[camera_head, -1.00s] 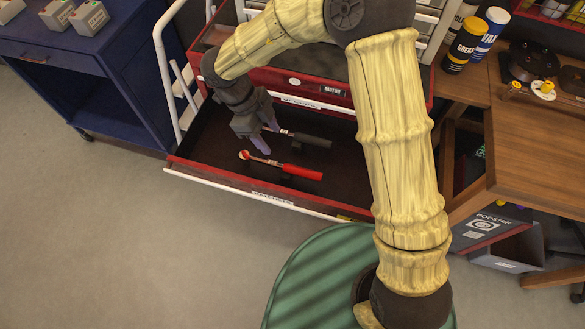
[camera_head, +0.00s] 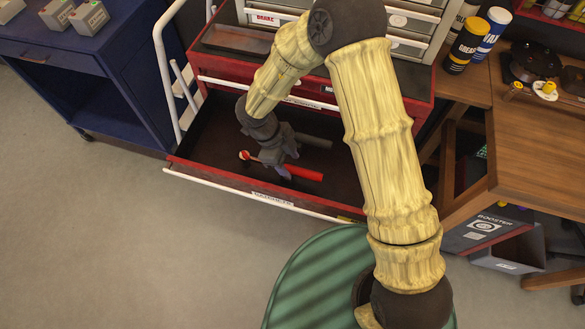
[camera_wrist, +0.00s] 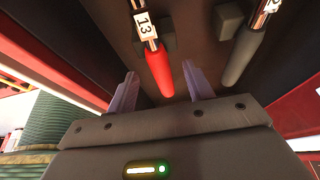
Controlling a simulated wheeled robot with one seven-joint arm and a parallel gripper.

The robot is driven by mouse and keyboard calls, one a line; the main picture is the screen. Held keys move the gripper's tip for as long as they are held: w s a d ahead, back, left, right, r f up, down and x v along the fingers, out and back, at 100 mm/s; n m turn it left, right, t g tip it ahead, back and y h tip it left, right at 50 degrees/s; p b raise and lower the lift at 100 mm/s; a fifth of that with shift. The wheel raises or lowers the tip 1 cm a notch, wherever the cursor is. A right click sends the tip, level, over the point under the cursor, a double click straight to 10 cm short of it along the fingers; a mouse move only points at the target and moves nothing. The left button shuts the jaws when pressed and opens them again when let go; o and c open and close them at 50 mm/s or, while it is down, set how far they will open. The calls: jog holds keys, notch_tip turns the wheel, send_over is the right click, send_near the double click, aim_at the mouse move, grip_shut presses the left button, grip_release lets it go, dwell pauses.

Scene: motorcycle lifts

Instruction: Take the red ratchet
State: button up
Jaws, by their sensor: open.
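The red ratchet (camera_head: 302,173) lies in the open bottom drawer (camera_head: 215,165) of the red tool cabinet, its round head to the left and its red handle to the right. In the wrist view the red handle (camera_wrist: 160,72) and a "13" label show, with the handle end between the fingers' lines. My gripper (camera_head: 287,168) is open above the ratchet and hides part of its middle in the head view. In the wrist view the two purple fingers (camera_wrist: 162,84) stand apart and hold nothing. A black-handled ratchet (camera_head: 315,141) lies behind the red one, partly hidden by my gripper.
The drawer's white front edge (camera_head: 250,193) and the upper cabinet drawers (camera_head: 310,95) bound the space around my gripper. A blue cabinet (camera_head: 110,80) stands left. A wooden bench (camera_head: 530,160) stands right. The grey floor in front is clear.

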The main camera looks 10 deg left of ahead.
aim_at(294, 168)
jog(key=shift+x, duration=2.55)
jog(key=shift+d, duration=0.2)
grip_shut()
